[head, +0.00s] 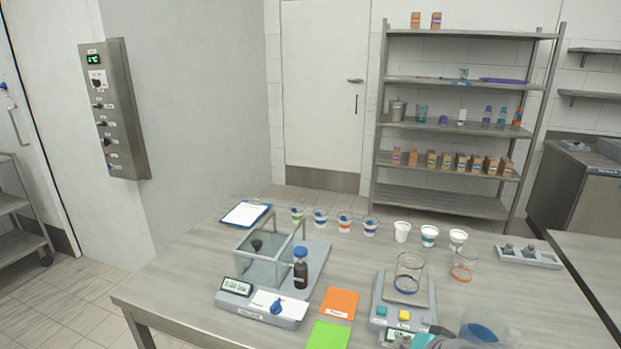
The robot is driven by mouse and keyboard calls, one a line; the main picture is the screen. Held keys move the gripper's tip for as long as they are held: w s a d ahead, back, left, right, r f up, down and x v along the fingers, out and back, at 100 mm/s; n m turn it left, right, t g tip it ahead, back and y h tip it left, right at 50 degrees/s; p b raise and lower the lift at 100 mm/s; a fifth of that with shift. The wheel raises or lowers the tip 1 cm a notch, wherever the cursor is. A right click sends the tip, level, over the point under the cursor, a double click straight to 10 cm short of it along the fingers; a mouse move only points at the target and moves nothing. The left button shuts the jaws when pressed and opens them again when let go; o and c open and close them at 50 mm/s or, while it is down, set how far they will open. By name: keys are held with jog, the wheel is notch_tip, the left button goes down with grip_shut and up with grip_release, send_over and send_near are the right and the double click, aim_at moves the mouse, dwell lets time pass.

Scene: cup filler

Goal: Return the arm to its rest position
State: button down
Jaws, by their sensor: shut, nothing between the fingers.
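My arm enters at the bottom right corner, with a grey and blue joint showing. Part of the scale's front is hidden by my gripper.
Several small cups line the back. A beaker with an orange band (464,266) and a grey rack (529,257) stand right.

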jog(key=s+f+n+t+h, duration=0.1)
jog(key=s+f+t+h, duration=0.15)
jog(key=s+f, duration=1.45)
jog(key=s+r+n+t, duration=0.1)
jog(key=s+r, duration=0.3)
jog(key=s, duration=0.8)
jog(key=s+r+n+t, duration=0.2)
jog(key=s+r+n, duration=0.1)
jog(key=s, duration=1)
jog(key=shift+r, duration=0.4)
